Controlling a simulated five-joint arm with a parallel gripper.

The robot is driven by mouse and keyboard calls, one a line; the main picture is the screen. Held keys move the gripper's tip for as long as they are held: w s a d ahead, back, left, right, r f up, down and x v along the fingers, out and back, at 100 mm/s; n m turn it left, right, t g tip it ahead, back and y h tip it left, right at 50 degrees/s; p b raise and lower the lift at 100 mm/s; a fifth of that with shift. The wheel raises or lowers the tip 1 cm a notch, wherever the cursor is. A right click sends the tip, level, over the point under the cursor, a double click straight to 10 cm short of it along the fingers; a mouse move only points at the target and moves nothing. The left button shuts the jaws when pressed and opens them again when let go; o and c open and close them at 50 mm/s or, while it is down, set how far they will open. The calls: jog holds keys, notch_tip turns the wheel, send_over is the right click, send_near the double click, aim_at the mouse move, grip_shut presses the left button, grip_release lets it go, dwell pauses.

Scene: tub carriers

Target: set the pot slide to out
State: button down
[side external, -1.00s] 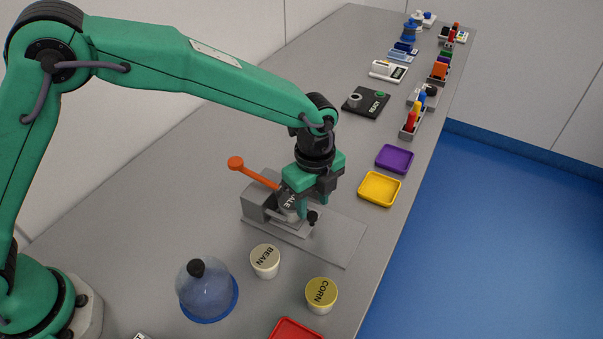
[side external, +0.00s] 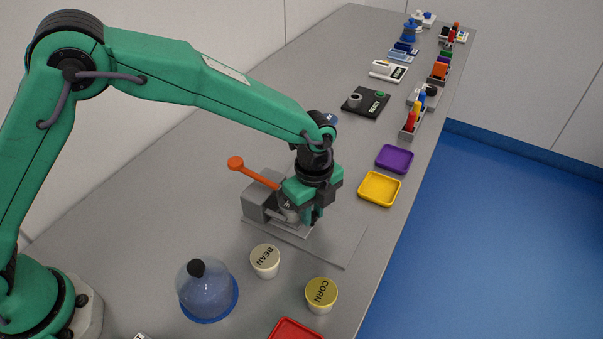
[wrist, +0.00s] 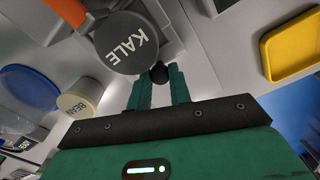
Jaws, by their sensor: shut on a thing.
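The press (side external: 256,197) is a grey block with an orange lever (side external: 236,163) on a flat plate (side external: 342,244). Its pot slide (side external: 294,229) lies in front of the block, close to it. A tub with a dark lid marked KALE (wrist: 127,45) sits on the slide, mostly hidden by my gripper in the side view. The slide's black knob (wrist: 159,72) shows beside the tub in the wrist view. My gripper (side external: 314,215) points down at the slide's outer end and is shut on the knob, one finger on each side.
A BEAN tub (side external: 265,263), a CORN tub (side external: 321,294) and a blue-based dome (side external: 207,292) stand nearer the camera. A yellow tray (side external: 379,189) and a purple tray (side external: 394,158) lie to the right. The plate's right part is bare.

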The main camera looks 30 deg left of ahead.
jog(key=shift+d, duration=4.55)
jog(key=c, duration=1.3)
grip_release()
jog(key=shift+c, duration=0.2)
jog(key=shift+o, duration=0.2)
jog(key=shift+r, duration=0.15)
notch_tip(320, 180, up, 8)
jog(key=shift+f, duration=0.2)
